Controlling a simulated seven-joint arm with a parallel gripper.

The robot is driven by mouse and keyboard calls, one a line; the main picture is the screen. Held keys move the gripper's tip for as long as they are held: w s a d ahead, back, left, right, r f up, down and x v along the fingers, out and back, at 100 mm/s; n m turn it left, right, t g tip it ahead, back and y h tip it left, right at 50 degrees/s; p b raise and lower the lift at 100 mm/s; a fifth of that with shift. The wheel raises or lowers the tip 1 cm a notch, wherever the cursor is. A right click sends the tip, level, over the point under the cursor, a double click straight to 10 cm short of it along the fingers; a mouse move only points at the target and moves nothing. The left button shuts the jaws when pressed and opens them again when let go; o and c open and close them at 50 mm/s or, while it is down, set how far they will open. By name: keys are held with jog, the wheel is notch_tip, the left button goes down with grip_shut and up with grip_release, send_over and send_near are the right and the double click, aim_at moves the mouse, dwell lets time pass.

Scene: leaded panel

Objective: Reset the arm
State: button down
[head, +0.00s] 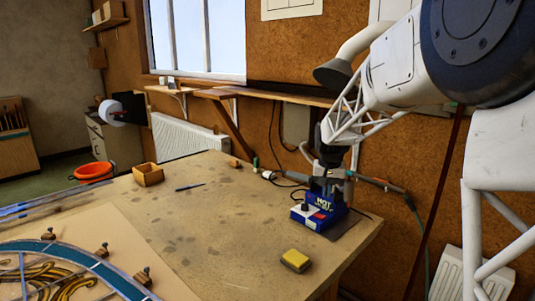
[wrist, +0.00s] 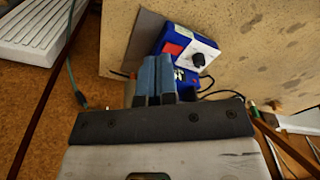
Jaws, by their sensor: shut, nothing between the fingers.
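My gripper (head: 327,184) is at the right back of the workbench in the head view, just above a blue box marked HOT (head: 327,218). Its fingers are together with nothing between them. In the wrist view the two blue-grey fingertips (wrist: 154,78) are side by side, and the blue box (wrist: 187,47) with its dial and red patch lies beyond them. I cannot tell whether the fingers touch the box. My arm comes in from the right of the head view.
The workbench (head: 215,235) holds a yellow sponge-like block (head: 296,260), a small wooden box (head: 148,174) and a dark blue pen-like tool (head: 190,187). A leaded panel (head: 75,265) with wooden blocks lies front left. A soldering-iron-like tool (head: 383,185) is right of my gripper. The bench middle is clear.

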jog(key=s+r+n+t, duration=0.1)
jog(key=s+r, duration=0.2)
jog(key=s, duration=0.8)
jog(key=s+r, duration=0.3)
jog(key=s, duration=0.8)
jog(key=s+f, duration=0.2)
jog(key=s, duration=1)
jog(key=s+f+n+t, duration=0.1)
jog(key=s+f, duration=0.1)
jog(key=s, duration=0.9)
jog(key=shift+s+a+f, duration=0.25)
jog(key=shift+s+a, duration=0.05)
jog(key=shift+s, duration=0.05)
